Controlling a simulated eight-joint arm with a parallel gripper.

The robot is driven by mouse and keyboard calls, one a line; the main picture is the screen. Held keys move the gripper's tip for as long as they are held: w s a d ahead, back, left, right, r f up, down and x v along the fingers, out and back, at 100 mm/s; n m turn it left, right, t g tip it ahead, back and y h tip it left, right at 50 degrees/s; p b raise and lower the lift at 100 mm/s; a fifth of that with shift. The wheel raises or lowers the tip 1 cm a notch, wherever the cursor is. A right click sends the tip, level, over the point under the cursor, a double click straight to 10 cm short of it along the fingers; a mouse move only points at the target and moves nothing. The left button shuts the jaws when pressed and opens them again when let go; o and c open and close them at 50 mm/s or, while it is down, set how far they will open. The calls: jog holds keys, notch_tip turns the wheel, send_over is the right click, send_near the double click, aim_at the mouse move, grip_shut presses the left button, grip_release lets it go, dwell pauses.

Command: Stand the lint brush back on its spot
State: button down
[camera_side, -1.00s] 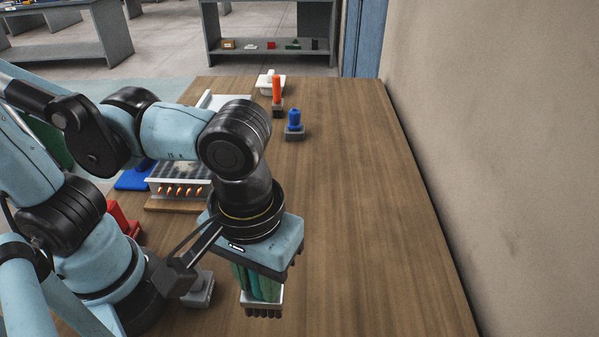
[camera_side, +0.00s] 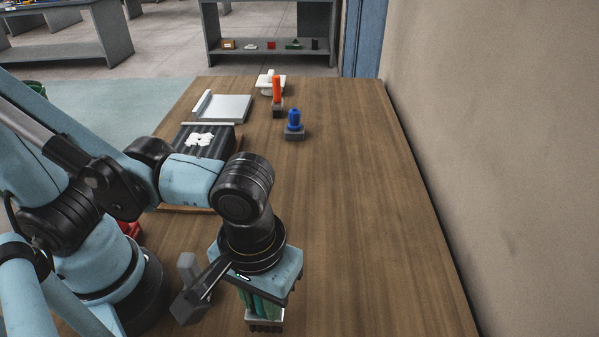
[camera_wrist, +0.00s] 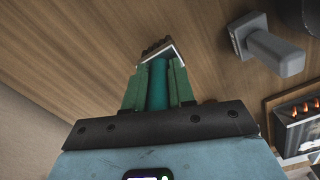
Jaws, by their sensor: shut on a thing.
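The lint brush has a teal handle (camera_wrist: 158,85) and a pale head (camera_wrist: 160,50) with dark bristles. My gripper (camera_side: 262,303) is shut on its handle, with the green fingers on both sides of it, as the wrist view (camera_wrist: 158,90) also shows. The brush hangs head down, roughly upright, at the front of the table in the side view (camera_side: 264,319). Whether its bristles touch the table I cannot tell. No marked spot for it stands out in these views.
A grey post on a square base (camera_wrist: 270,48) stands beside the brush on the wooden table (camera_side: 350,220). A blue knob (camera_side: 294,119), an orange-handled tool (camera_side: 277,90) and a white dish stand at the back. The table's right side is clear.

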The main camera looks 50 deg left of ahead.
jog(key=shift+f, duration=1)
dwell(0.5)
jog(key=c, duration=0.9)
grip_release()
jog(key=shift+o, duration=0.2)
jog(key=shift+r, duration=4)
jog(key=w+a+m+t, duration=0.2)
jog(key=w+a, duration=0.4)
jog(key=a, duration=0.4)
jog(key=w+a+m+t, duration=0.2)
jog(key=w+a+t, duration=0.3)
jog(key=a, duration=0.5)
jog(key=shift+w+r+m, duration=0.3)
jog(key=shift+w+r, duration=0.15)
jog(key=shift+w, duration=0.8)
jog(key=shift+d, duration=0.1)
